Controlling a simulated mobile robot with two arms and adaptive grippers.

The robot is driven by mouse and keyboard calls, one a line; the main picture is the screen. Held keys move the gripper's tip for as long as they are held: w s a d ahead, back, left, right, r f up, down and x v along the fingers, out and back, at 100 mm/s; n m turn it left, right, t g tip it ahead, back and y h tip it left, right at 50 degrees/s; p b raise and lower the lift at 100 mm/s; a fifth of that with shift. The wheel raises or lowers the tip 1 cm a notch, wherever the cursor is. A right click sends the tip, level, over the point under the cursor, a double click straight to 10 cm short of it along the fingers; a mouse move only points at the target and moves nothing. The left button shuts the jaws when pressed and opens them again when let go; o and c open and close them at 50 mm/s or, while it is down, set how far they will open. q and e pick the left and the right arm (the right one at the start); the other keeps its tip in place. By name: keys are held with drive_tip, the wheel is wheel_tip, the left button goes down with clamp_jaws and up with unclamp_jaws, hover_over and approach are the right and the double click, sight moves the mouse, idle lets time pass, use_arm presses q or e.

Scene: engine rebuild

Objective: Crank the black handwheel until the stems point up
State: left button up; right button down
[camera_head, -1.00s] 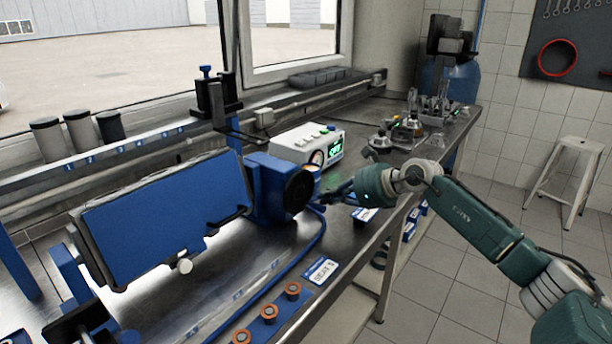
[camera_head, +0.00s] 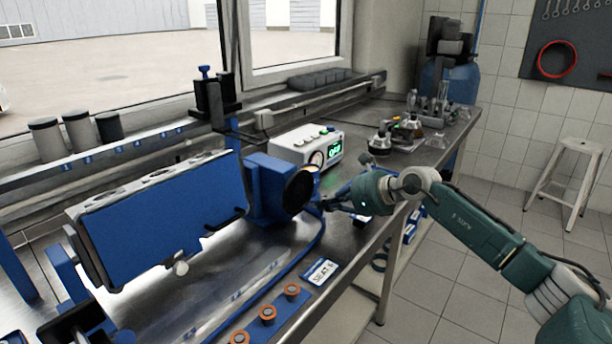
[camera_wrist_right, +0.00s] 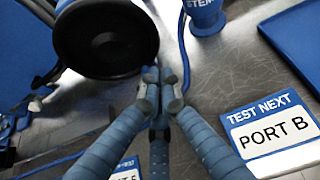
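The black handwheel (camera_head: 299,190) sits on a blue gearbox (camera_head: 268,180) at the right end of the fixture. It fills the upper left of the right wrist view (camera_wrist_right: 105,38). A long block with a blue face (camera_head: 165,220) hangs tilted in the fixture. Its pale upper side with several round openings (camera_head: 150,178) shows; I cannot make out stems. My right gripper (camera_head: 326,204) is at the wheel's lower right rim. Its fingers converge there in the right wrist view (camera_wrist_right: 161,82), closed at the rim; the part between the tips is hidden. My left gripper is not in view.
A white meter box (camera_head: 305,150) with a green display stands behind the wheel. A blue hose (camera_head: 312,245) runs beside the fixture. Orange-topped parts (camera_head: 268,315) and a label card (camera_head: 321,271) lie near the bench's front edge.

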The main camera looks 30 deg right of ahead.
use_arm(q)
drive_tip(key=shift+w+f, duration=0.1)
use_arm(e)
drive_tip(key=shift+a+f, duration=0.1)
drive_tip(key=shift+f, duration=0.05)
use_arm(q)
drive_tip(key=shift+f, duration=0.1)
use_arm(e)
drive_tip(key=shift+s+a+f, duration=0.2)
drive_tip(key=shift+a+f, duration=0.05)
drive_tip(key=shift+a+f, duration=0.1)
drive_tip(key=shift+a, duration=0.05)
drive_tip(key=shift+s+a+f+b, duration=0.15)
drive_tip(key=shift+a+b, duration=0.15)
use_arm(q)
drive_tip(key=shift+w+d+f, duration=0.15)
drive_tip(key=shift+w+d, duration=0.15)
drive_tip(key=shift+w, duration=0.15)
use_arm(e)
drive_tip(key=shift+a, duration=0.15)
